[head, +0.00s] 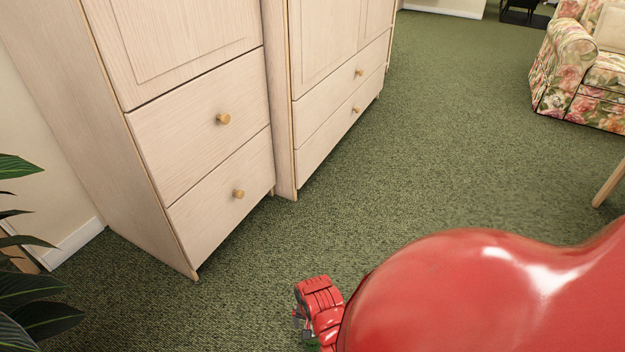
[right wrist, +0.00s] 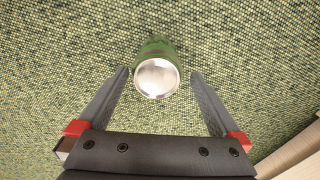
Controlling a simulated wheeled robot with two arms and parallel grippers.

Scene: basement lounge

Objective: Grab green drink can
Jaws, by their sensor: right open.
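The green drink can (right wrist: 155,48) is in the right wrist view, on the carpet, with its round silver end facing the camera. My right gripper (right wrist: 159,74) is open, with one finger on each side of the can. Gaps of carpet show between the can and both fingers, and nothing is held. In the head view, the red wrist of my right arm (head: 319,300) is low in the middle, in front of the cabinets. The fingers are mostly hidden there, and the can is not clearly visible. My left gripper is not in view.
Pale wooden cabinets with drawers (head: 205,140) stand at the left and centre. A plant (head: 30,290) is at the lower left edge. A floral armchair (head: 580,75) is at the upper right, and a wooden leg (head: 610,185) at the right edge. Green carpet (head: 440,130) between is clear.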

